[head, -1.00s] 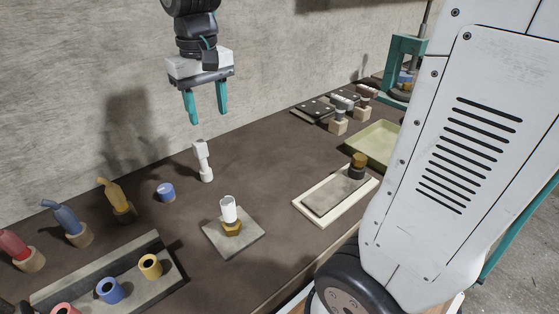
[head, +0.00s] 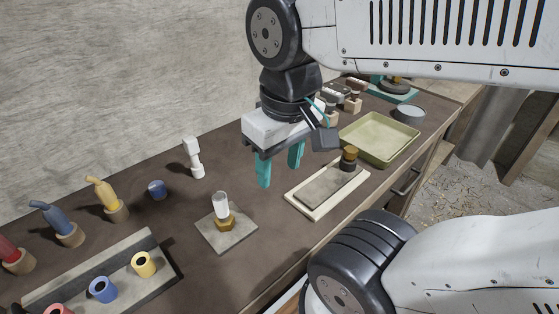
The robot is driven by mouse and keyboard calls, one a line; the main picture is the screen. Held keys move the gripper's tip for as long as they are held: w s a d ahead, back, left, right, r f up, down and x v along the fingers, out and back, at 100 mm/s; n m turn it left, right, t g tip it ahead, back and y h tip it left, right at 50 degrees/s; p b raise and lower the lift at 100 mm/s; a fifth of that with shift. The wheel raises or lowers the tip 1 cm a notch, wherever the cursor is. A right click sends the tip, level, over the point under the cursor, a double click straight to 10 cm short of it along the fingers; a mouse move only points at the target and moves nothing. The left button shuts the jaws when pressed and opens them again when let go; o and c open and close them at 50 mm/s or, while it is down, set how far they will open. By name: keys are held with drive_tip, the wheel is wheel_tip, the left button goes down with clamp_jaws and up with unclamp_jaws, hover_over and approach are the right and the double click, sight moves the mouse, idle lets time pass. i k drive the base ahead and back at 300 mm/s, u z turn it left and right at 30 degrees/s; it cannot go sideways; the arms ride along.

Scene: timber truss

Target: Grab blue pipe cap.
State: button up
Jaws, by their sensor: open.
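A small blue cap (head: 157,190), a short cylinder, stands on the dark bench near the wall, left of the white upright fitting (head: 194,157). A blue hollow collar (head: 103,289) sits in the grey tray at the lower left. My gripper (head: 279,176) is open and empty, its two teal fingers pointing down above the bench. It is well to the right of the blue cap, near the sharpening stone and away from the cap. Nothing hides the blue cap.
A clear-topped brass piece (head: 222,213) stands on a square plate (head: 241,237). A yellow (head: 110,199) and a blue bent handle (head: 60,224) stand to the left. The stone in its pale frame (head: 293,201) and a green tray (head: 401,138) lie to the right.

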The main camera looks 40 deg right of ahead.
sight(156, 189)
drive_tip(key=k, duration=0.5)
drive_tip(key=u, duration=1.15)
drive_tip(key=k, duration=0.85)
drive_tip(key=z, duration=1.1)
drive_tip(key=i, duration=0.95)
